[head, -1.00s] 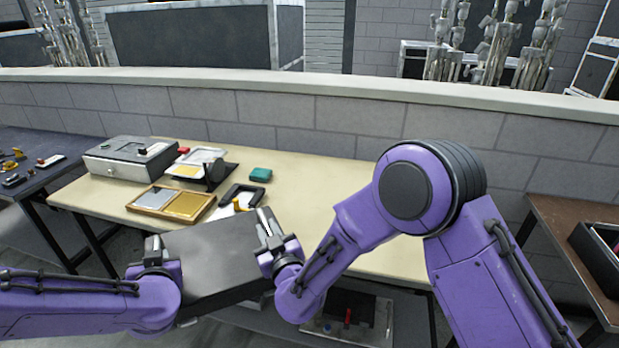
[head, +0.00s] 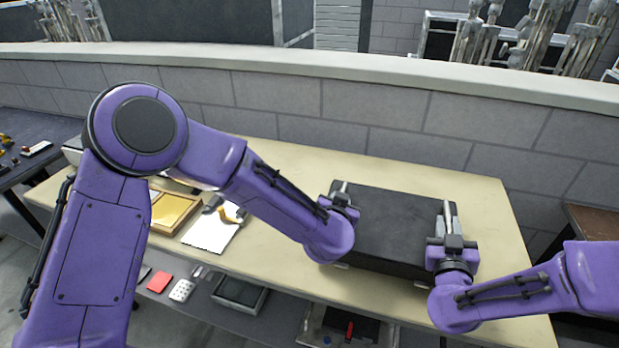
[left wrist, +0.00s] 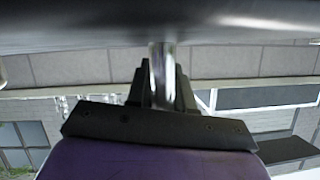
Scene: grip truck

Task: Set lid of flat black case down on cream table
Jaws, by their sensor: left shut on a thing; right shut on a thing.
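The flat black case lid (head: 390,225) is a wide black slab over the right part of the cream table (head: 490,200). It looks level; I cannot tell whether its underside touches the tabletop. My left gripper (head: 338,196) is shut on its left edge. My right gripper (head: 449,222) is shut on its right edge. In the left wrist view the dark lid (left wrist: 100,25) fills the top of the picture, with the left gripper's fingers (left wrist: 162,75) against it. The rest of the case cannot be made out.
On the table's left part are a wooden tray (head: 176,213) with gold and silver panels and a white sheet (head: 212,232). My left arm hides things there. A lower shelf holds a red item (head: 159,282) and other items. A grey block wall (head: 290,105) runs behind.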

